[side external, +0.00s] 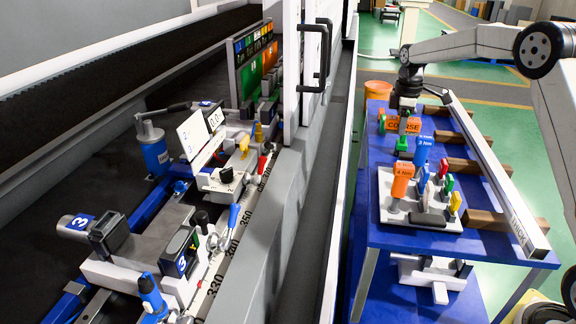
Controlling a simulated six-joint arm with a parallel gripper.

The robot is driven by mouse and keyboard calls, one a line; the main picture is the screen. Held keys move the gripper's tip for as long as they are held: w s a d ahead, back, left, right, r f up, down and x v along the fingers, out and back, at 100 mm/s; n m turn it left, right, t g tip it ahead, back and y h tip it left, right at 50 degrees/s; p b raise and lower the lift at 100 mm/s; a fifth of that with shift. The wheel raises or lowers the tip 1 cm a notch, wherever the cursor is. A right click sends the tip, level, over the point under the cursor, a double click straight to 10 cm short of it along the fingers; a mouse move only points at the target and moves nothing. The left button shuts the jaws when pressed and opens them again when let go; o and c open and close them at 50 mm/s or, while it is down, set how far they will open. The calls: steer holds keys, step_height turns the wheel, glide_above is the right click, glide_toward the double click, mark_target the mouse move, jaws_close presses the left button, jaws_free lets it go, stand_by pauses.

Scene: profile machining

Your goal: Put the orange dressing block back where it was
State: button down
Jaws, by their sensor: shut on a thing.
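The orange dressing block (414,124), lettered COARSE, is at the far left end of the blue table (390,236). My gripper (403,122) comes straight down over it from above and is shut on it. The block's underside is hidden, so I cannot tell whether it touches the table or hangs just above it. A green piece shows right below the gripper, and another small green and yellow piece stands at the block's left.
A white rack (412,218) of orange, blue, green, red and yellow handled tools stands nearer on the table. A long bar marked THICK (528,226) lies across brown wooden blocks (470,166) along the right. The machine with its grey rail (262,230) fills the left.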

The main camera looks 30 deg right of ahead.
glide_above(388, 182)
step_height(388, 182, down, 12)
stand_by(0.3)
steer(key=shift+f, duration=0.1)
steer(key=shift+f, duration=2.15)
steer(key=shift+f, duration=0.15)
steer(key=shift+c, duration=1)
jaws_free()
step_height(388, 182, up, 12)
